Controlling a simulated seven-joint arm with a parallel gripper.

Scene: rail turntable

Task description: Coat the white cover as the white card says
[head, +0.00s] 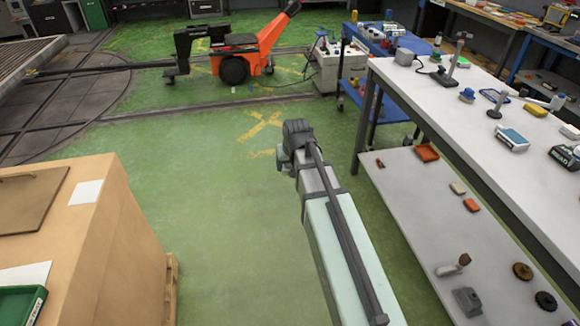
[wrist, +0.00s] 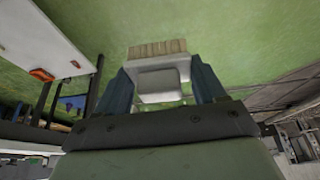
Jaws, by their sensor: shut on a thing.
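In the wrist view my gripper (wrist: 163,82) has its two blue fingers shut on a brush (wrist: 158,66). The brush has a pale white-grey body and a row of tan bristles pointing away from the wrist. The brush is held in the air over the green floor. In the head view my arm reaches forward over the floor, and its end hides the fingers and brush. A white card (head: 87,192) lies on top of the brown box at left; any writing on it is too small to read. I cannot pick out the white cover for certain.
The brown box (head: 120,250) fills the lower left, with a green tray (head: 20,305) at its corner. A white workbench (head: 430,85) with tools and a lower shelf (head: 415,190) stands at right. An orange machine (head: 250,62) stands at the back. Green floor between is clear.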

